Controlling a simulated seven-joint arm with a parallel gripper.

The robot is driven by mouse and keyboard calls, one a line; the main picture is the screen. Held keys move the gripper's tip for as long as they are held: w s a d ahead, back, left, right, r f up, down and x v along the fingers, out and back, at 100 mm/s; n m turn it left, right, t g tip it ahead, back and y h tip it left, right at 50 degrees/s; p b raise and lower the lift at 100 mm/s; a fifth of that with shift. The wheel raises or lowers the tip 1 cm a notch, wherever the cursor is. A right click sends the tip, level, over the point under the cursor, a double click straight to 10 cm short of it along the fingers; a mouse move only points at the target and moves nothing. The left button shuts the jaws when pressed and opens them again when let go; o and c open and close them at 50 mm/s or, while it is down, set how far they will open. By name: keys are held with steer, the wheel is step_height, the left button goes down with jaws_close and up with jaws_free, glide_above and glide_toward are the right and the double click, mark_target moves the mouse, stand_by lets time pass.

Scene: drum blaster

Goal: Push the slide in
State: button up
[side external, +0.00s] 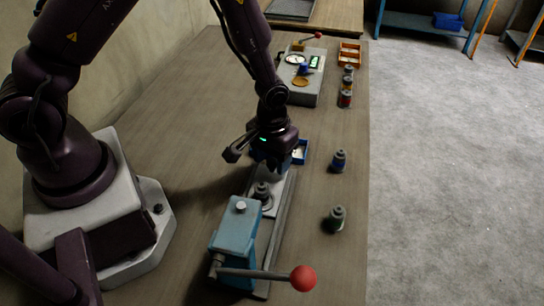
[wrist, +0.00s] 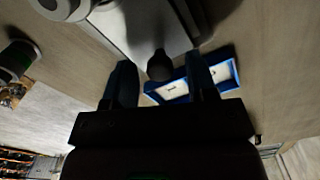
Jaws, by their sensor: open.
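The blue blaster housing (side external: 235,228) stands at the front of the bench with a red-knobbed lever. A grey slide (side external: 283,190) extends from it toward the back between rails, and a dark grey canister (side external: 262,194) stands on it. In the wrist view the pale slide plate (wrist: 145,30) ends in a dark round knob (wrist: 160,66). My gripper (side external: 278,165) is over the slide's far end, pointing down. In the wrist view my gripper (wrist: 162,72) is open, with its fingers on either side of the knob. I cannot tell whether either finger touches it.
A blue tray (side external: 300,152) with pale contents lies close beside my gripper; it also shows in the wrist view (wrist: 228,76). Two canisters (side external: 338,160) (side external: 336,218) stand to the right. A grey panel unit (side external: 302,85) and an orange bin (side external: 349,53) are farther back.

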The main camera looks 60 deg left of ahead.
steer(key=shift+c, duration=0.2)
jaws_close()
steer(key=s+d, duration=0.8)
steer(key=shift+s+d, duration=0.1)
steer(key=shift+d, duration=0.05)
steer(key=shift+o, duration=0.2)
jaws_free()
steer(key=shift+r, duration=0.15)
step_height(320, 180, up, 13)
